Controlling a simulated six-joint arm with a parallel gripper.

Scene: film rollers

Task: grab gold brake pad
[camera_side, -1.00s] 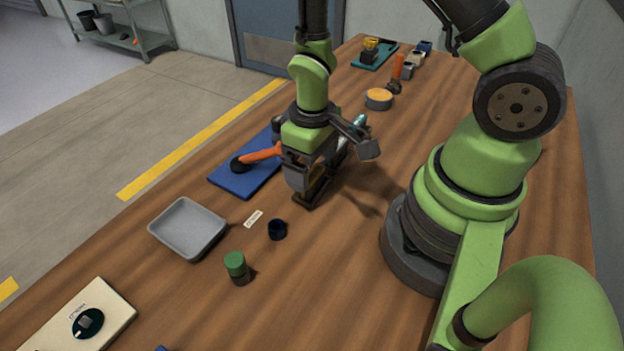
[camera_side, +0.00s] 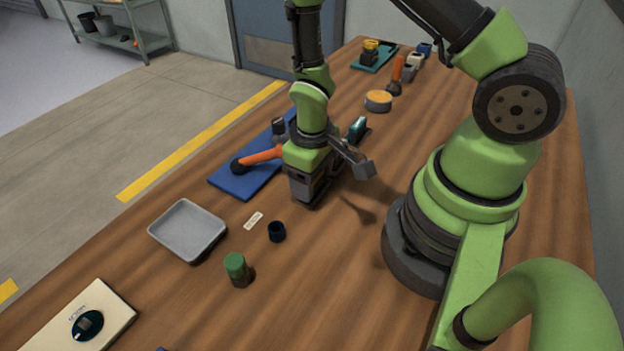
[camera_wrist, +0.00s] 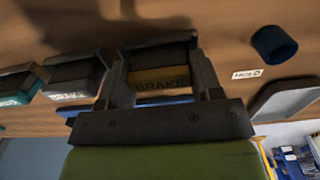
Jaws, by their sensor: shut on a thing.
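The gold brake pad (camera_wrist: 160,78) is a dark block with a gold face lettered "BRAKE". In the wrist view it sits between the two fingers of my gripper (camera_wrist: 161,84), which is shut on it. In the side view my gripper (camera_side: 310,190) is low at the wooden table and hides most of the pad. In the wrist view a grey-white labelled pad (camera_wrist: 74,78) stands just left of the gripper, and a teal pad (camera_wrist: 16,90) is farther left. The teal pad also shows in the side view (camera_side: 357,128), behind my gripper.
A blue mat (camera_side: 235,182) with an orange-handled hammer (camera_side: 260,156) lies left of my gripper. A small dark cup (camera_side: 277,231), a grey tray (camera_side: 188,230) and a green-topped cylinder (camera_side: 236,266) stand nearer the camera. A round orange-topped tin (camera_side: 378,100) is farther back.

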